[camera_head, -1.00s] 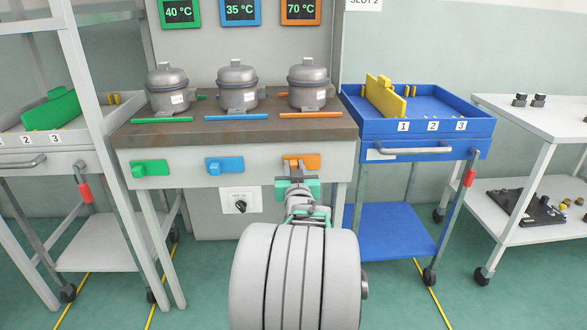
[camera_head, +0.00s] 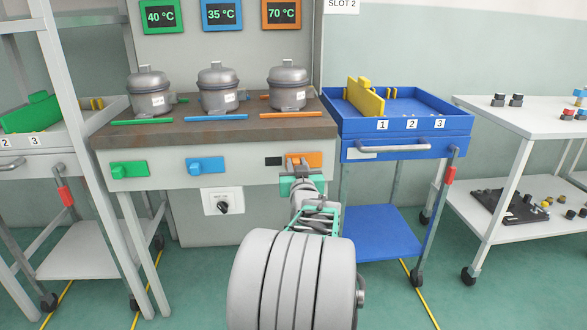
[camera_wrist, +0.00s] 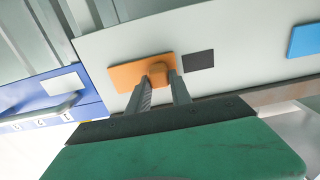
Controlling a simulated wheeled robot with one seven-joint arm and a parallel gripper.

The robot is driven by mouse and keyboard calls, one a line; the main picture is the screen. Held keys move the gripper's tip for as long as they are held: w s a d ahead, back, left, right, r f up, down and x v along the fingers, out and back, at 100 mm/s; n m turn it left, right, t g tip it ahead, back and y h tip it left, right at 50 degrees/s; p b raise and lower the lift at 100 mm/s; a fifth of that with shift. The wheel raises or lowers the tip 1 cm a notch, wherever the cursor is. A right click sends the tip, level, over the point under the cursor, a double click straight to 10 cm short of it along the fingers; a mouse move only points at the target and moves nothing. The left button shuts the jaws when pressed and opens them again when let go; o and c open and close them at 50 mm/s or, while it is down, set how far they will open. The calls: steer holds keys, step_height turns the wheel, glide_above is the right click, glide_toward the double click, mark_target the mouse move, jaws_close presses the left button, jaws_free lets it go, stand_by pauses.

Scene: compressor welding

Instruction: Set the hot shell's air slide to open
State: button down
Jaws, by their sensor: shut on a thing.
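The hot shell (camera_head: 288,92) is a grey compressor shell standing on the bench under the 70 °C display (camera_head: 282,14). Below it on the bench front is the orange air slide (camera_head: 316,159), which also shows in the wrist view (camera_wrist: 125,75). A dark patch (camera_head: 273,161) is bare to the left of the slide; in the wrist view the dark patch (camera_wrist: 198,61) lies to its right. My gripper (camera_head: 300,166) is shut on the slide's orange knob (camera_wrist: 158,71), one finger on each side. My gripper partly hides the slide in the head view.
The green slide (camera_head: 118,170) and blue slide (camera_head: 196,165) sit further left on the bench front, with no dark patch showing beside them. A rotary switch (camera_head: 223,206) is below. The blue cart (camera_head: 405,150) stands close to the right of my gripper.

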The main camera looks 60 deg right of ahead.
steer(key=c, duration=1.5)
jaws_free()
steer(key=o, duration=0.3)
steer(key=shift+w+a, duration=0.1)
steer(key=shift+o, duration=0.2)
steer(key=p+v, duration=0.1)
steer(key=v, duration=0.7)
steer(key=shift+p, duration=0.4)
